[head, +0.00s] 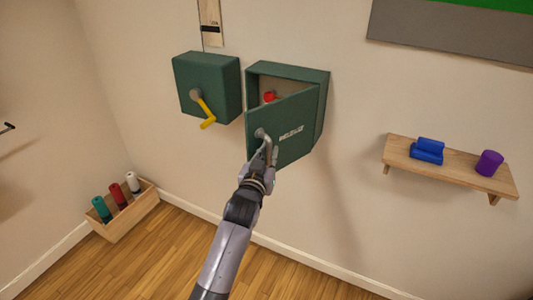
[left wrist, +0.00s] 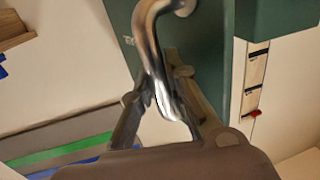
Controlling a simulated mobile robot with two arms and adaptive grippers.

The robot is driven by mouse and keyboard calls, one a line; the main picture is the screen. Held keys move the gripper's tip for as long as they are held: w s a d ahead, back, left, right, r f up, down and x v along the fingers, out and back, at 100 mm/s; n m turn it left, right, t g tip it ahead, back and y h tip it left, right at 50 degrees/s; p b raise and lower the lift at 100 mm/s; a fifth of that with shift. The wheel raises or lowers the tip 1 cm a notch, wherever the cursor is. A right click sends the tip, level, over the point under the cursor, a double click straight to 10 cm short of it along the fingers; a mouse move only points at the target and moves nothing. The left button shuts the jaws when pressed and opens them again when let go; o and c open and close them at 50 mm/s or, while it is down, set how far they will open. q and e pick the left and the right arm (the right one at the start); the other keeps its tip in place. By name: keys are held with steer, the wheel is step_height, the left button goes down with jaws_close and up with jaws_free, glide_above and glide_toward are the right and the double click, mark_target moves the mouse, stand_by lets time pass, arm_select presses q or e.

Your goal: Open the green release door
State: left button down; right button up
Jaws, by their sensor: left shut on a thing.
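The green release door (head: 283,128) with pale lettering stands partly open on its green wall box (head: 322,103), swung out from the box. A red thing (head: 269,97) shows inside past the door's top edge. My left gripper (head: 268,154) is at the door's lower left, at its metal handle (head: 262,135). In the left wrist view the bent, shiny handle (left wrist: 148,35) runs between the two fingers of my left gripper (left wrist: 160,82), which are shut on it. The green door face (left wrist: 205,50) is behind it. My right gripper is not in view.
A second green box (head: 207,80) with a yellow crank (head: 203,105) hangs to the left. A wall shelf (head: 455,170) with blue (head: 428,150) and purple (head: 489,162) items is at right. A wooden crate (head: 128,220) with coloured cylinders stands on the floor at lower left.

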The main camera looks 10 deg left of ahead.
arm_select(q)
steer(key=shift+d+r, duration=0.1)
steer(key=shift+d, duration=0.05)
steer(key=c, duration=1.6)
jaws_free()
steer(key=shift+o, duration=0.2)
steer(key=shift+s, duration=0.15)
steer(key=s+a, duration=0.1)
steer(key=s, duration=1)
steer(key=shift+s+a, duration=0.15)
steer(key=shift+s, duration=0.25)
steer(key=shift+c, duration=0.2)
